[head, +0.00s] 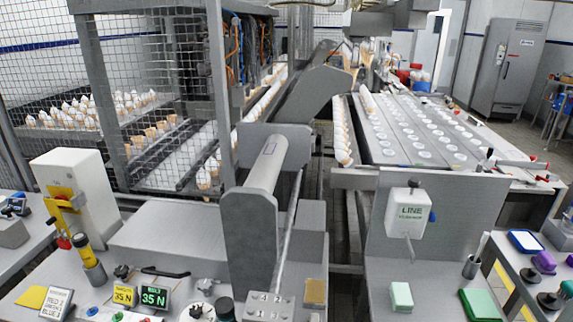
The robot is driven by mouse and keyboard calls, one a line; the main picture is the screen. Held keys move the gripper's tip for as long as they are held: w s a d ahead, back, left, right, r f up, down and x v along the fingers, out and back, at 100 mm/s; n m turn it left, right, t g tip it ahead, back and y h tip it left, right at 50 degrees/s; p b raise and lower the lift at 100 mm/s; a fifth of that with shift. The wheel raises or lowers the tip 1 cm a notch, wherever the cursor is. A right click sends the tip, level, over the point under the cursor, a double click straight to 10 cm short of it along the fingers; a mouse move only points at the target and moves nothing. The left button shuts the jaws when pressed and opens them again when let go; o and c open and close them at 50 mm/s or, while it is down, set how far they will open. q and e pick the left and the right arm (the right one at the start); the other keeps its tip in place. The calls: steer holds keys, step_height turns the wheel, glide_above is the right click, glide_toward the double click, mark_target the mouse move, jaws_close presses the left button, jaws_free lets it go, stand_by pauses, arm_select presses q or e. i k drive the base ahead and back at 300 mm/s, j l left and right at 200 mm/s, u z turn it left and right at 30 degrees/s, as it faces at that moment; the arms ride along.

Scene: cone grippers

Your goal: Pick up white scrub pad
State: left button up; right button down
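A pale, whitish-green block (401,297) lies on the grey bench at the lower right of the head view, below the white "LINE" box. It is the nearest match to the white scrub pad; its tint leaves this uncertain. A flat green pad (480,304) lies to its right. A white-topped pad with a blue rim (525,242) lies farther right. Neither of my grippers shows in the head view.
The white "LINE" box (411,213) is mounted on a grey panel behind the pale block. A brown pad (315,291), a yellow pad (31,297) and green-lit display (154,296) are to the left. A pen cup (471,267) stands right. Bench around the pale block is clear.

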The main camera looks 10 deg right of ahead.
mark_target(400, 292)
steer(key=z, duration=1.2)
